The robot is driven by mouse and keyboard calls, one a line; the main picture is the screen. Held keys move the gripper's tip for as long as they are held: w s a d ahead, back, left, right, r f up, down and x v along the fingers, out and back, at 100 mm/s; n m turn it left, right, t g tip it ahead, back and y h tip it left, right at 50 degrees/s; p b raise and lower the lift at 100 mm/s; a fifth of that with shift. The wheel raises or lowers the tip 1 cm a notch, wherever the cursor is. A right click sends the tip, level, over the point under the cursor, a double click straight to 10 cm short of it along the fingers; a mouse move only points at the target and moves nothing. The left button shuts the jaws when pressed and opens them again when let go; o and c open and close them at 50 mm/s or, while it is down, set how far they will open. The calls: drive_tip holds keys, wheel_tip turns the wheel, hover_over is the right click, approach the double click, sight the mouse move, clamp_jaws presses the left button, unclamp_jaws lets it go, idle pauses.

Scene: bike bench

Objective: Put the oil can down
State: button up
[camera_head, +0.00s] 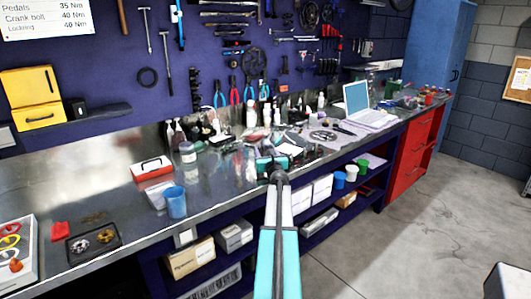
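My arm reaches from the bottom middle of the head view toward the long metal workbench (120,205). My gripper (272,162) is at its far end, over the front part of the bench top. It is small and partly hidden by my own wrist, so I cannot tell whether its fingers are open or shut. I cannot pick out the oil can with certainty. Several small bottles and cans stand behind the gripper, and dark and pale clutter lies close around it.
A blue cup (175,203), a red-and-white box (152,168) and a black parts tray (93,242) are on the left of the bench. A laptop (366,108) is at the right. Bare metal shows left of the gripper. A shelf with boxes (235,236) is below.

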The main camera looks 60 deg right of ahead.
drive_tip(key=shift+r, duration=0.1)
idle(0.3)
drive_tip(key=shift+b+v, duration=0.55)
drive_tip(key=shift+v, duration=5.4)
